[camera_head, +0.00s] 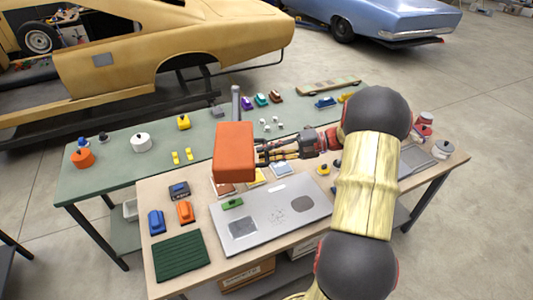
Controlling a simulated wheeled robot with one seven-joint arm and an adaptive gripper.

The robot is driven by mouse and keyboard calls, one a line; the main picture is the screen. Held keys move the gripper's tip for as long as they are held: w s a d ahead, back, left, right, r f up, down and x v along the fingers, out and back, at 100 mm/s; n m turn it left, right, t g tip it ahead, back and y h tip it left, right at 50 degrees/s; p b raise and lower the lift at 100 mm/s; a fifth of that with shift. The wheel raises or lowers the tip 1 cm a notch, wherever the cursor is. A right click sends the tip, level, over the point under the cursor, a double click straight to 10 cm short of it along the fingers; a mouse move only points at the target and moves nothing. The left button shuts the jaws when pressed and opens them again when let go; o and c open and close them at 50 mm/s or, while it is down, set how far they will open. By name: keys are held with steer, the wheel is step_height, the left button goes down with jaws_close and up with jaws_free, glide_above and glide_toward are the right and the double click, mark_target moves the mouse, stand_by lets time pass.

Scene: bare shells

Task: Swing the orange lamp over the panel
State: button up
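The orange lamp (234,152) is a box-shaped head in front of a grey post (236,100) that rises behind it. It appears above the table, near the back left edge of the panel (300,220). The panel is a flat grey metal sheet with a dark square and small marks on it. My gripper (262,152) reaches in from the right, with its fingertips at the right side of the lamp. I cannot tell if they touch it. The finger spacing is unclear from this angle.
A green object (232,203) lies on the panel's left part. Blue and orange blocks (185,212) and a dark green ribbed mat (181,256) lie to the left. A green-topped table (110,170) behind holds pots and small toy-like items. Car bodies stand beyond.

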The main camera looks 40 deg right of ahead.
steer(key=shift+o, duration=0.5)
steer(key=v, duration=1.2)
